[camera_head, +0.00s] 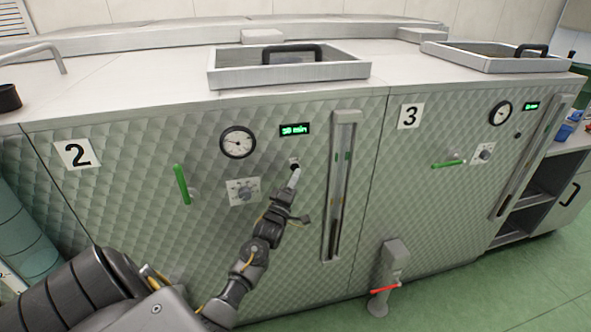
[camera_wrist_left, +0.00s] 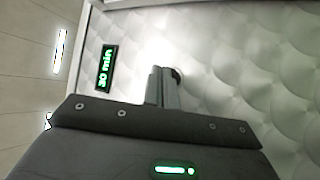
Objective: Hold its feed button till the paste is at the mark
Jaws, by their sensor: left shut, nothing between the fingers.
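My left gripper (camera_head: 296,175) is shut and empty, its fingertips at the small feed button (camera_head: 294,161) on the front numbered 2. In the left wrist view the fingers (camera_wrist_left: 163,88) cover most of the dark round button (camera_wrist_left: 177,74); I cannot tell whether it is pressed in. To the right stands the tall sight glass (camera_head: 332,240) in its metal frame, with small green marks in its upper part. The paste level in it is too small to tell. The green display (camera_head: 295,129) reads about 30 min; it also shows in the left wrist view (camera_wrist_left: 106,68). My right gripper is not in view.
Front 2 also bears a round gauge (camera_head: 238,142), a knob plate (camera_head: 244,191) and a green lever (camera_head: 181,184). Front 3 to the right has its own gauge, lever and sight glass. A grey spout with a red handle (camera_head: 384,289) stands low between them.

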